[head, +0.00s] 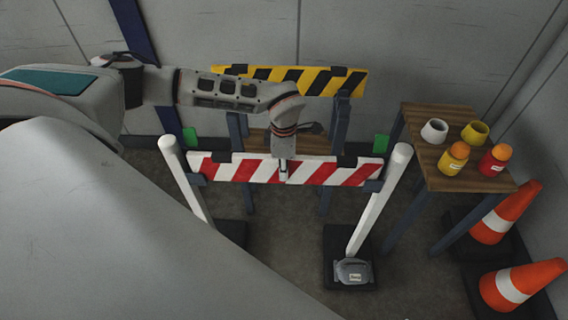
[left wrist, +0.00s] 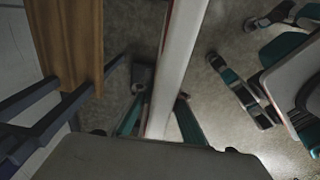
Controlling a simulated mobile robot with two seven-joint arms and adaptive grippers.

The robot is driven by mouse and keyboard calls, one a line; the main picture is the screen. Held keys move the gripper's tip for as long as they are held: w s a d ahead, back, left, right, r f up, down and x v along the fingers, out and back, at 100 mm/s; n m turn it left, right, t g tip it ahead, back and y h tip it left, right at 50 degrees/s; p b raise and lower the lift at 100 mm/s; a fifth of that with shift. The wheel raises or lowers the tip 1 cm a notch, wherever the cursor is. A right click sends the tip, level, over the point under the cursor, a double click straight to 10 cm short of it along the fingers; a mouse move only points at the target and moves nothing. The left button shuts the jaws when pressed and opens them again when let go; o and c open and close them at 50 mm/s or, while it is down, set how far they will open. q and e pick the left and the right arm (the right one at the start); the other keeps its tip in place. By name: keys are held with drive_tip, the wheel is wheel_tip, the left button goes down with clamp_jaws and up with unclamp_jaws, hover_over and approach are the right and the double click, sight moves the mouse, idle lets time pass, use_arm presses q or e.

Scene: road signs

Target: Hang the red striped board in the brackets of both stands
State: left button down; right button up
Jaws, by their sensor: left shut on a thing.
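The red striped board (head: 237,169) is level between two white posts, the left stand (head: 187,180) and the right stand (head: 378,200). Its ends are at the dark left bracket (head: 198,180) and right bracket (head: 373,186); whether it rests in them I cannot tell. My left gripper (head: 284,170) comes down from above and is shut on the board's middle. In the left wrist view the board (left wrist: 180,60) runs edge-on between the fingers. My right gripper (left wrist: 230,42) shows at the right of that view, fingers apart and empty, away from the board.
Behind stands a barrier with a yellow-black board (head: 340,82). A wooden table (head: 425,165) at right holds cups and orange-capped jars. A grey weight (head: 353,271) lies on the right stand's base. My own arm hides the lower left.

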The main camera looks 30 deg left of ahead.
use_arm(q)
drive_tip(key=shift+f, duration=0.1)
drive_tip(key=c, duration=1.9)
unclamp_jaws()
drive_tip(key=shift+f, duration=0.1)
wheel_tip(320, 180, up, 12)
drive_tip(key=shift+r, duration=0.1)
drive_tip(key=shift+d, duration=0.1)
